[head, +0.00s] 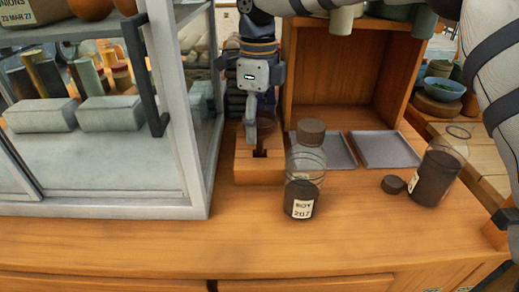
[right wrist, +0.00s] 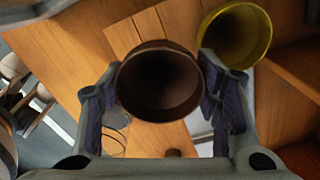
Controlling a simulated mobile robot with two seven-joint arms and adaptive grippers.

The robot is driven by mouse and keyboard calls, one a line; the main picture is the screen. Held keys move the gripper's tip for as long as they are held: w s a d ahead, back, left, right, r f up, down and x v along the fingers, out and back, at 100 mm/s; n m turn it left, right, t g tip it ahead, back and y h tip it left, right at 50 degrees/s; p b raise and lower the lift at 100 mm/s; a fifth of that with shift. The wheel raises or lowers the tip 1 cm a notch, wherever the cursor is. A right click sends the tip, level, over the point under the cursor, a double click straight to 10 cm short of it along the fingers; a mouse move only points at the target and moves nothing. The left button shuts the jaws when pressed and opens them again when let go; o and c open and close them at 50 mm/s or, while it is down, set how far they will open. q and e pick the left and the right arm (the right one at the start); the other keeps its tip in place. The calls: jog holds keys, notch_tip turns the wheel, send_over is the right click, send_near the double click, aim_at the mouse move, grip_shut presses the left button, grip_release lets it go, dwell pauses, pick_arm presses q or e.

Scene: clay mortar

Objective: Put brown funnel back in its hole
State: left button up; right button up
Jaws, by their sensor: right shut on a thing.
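The brown funnel (right wrist: 160,95) is held between the two fingers of my right gripper (head: 257,128), its dark round mouth facing the right wrist camera. In the head view the funnel is mostly hidden by the gripper. My right gripper points down over a small wooden block (head: 257,175) with a dark slot or hole (head: 260,154) in its top. I cannot tell whether the funnel's tip is in the hole. A yellow funnel (right wrist: 236,38) stands beside the brown one in the right wrist view. My left gripper is not in view.
A glass-fronted cabinet (head: 190,150) stands close on the left. A lidded soy bottle (head: 304,180) stands right of the block. A bottle (head: 436,172) and a loose dark lid (head: 393,184) are further right. Grey trays (head: 385,150) lie behind. The front counter is clear.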

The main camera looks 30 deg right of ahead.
aim_at(260, 144)
jog(key=shift+f, duration=0.3)
jog(key=shift+f, duration=0.5)
jog(key=shift+s+f, duration=0.15)
jog(key=shift+f, duration=0.35)
jog(key=shift+o, duration=0.2)
jog(key=shift+f, duration=0.3)
jog(key=shift+s+f, duration=0.1)
jog(key=shift+f, duration=0.05)
jog(key=shift+s+f, duration=0.1)
jog(key=shift+f, duration=0.45)
jog(key=c, duration=0.3)
jog(key=shift+o, duration=0.3)
jog(key=shift+f, duration=0.4)
jog(key=shift+r, duration=0.1)
jog(key=shift+c, duration=0.2)
jog(key=shift+r, duration=0.1)
